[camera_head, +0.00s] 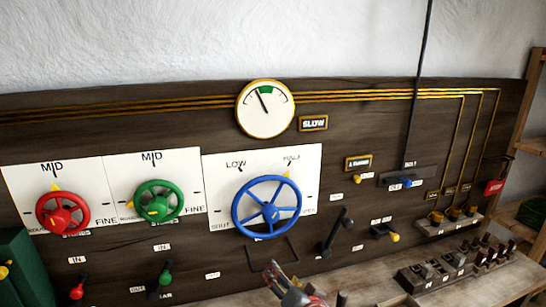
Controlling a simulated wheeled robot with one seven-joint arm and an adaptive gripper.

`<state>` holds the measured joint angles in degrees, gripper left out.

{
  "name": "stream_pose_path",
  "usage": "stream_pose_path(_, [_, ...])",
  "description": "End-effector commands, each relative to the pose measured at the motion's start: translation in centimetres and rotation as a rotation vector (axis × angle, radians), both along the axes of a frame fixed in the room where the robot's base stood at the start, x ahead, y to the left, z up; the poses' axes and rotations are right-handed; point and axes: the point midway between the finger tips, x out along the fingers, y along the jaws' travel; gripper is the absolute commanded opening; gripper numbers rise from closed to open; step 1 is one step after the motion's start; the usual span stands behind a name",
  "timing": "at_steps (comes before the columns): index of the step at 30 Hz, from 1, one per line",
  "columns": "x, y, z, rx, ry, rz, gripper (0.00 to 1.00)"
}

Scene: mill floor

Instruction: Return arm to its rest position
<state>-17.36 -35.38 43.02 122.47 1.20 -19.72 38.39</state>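My gripper (282,280) shows at the bottom middle, in front of the lower edge of the dark wooden control panel (350,150). Only its end is in view, and the rest of my arm is out of the picture. It appears apart from the blue handwheel (256,208) above it. I cannot tell how far apart its fingers are or whether anything is between them.
The panel carries a red handwheel (62,214), a green handwheel (160,202), a round gauge (265,108) and a black lever (335,232). A switch box (435,270) stands on the bench at the lower right. A wooden shelf (530,145) is at the right edge.

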Motion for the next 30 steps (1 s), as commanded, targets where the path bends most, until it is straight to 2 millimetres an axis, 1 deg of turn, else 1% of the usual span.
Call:
stream_pose_path(1, [-1.2,-0.3,-1.2,-0.075,0.058,0.025,0.54])
stream_pose_path(4, [-4.3,-1.7,-3.7,-0.233,0.188,0.085,0.54])
stream_pose_path(5, [-5.3,-2.2,-4.2,-0.277,0.226,0.104,0.54])
stream_pose_path(6, [-6.7,-3.0,-4.8,-0.331,0.274,0.128,0.54])
stream_pose_path(8, [-9.0,-4.3,-5.3,-0.408,0.344,0.168,0.54])
stream_pose_path(9, [-10.6,-5.2,-5.5,-0.453,0.392,0.194,0.54])
stream_pose_path(11, [-13.0,-6.6,-5.6,-0.513,0.456,0.231,0.54])
stream_pose_path(12, [-14.7,-7.5,-5.5,-0.548,0.497,0.256,0.54])
stream_pose_path(14, [-17.0,-8.8,-5.2,-0.589,0.55,0.286,0.54])
stream_pose_path(15, [-18.5,-9.6,-4.9,-0.61,0.581,0.304,0.54])
stream_pose_path(17, [-20.6,-10.8,-4.2,-0.636,0.622,0.324,0.54])
stream_pose_path(18, [-22.0,-11.6,-3.8,-0.647,0.646,0.329,0.54])
stream_pose_path(19, [-22.9,-12.1,-3.3,-0.652,0.658,0.329,0.54])
stream_pose_path(21, [-24.3,-13.1,-2.2,-0.651,0.671,0.313,0.54])
stream_pose_path(22, [-24.7,-13.5,-1.8,-0.647,0.671,0.3,0.54])
stream_pose_path(27, [-24.7,-15.2,1.4,-0.628,0.605,0.211,0.54])
stream_pose_path(30, [-24.6,-15.7,1.6,-0.622,0.603,0.191,0.54])
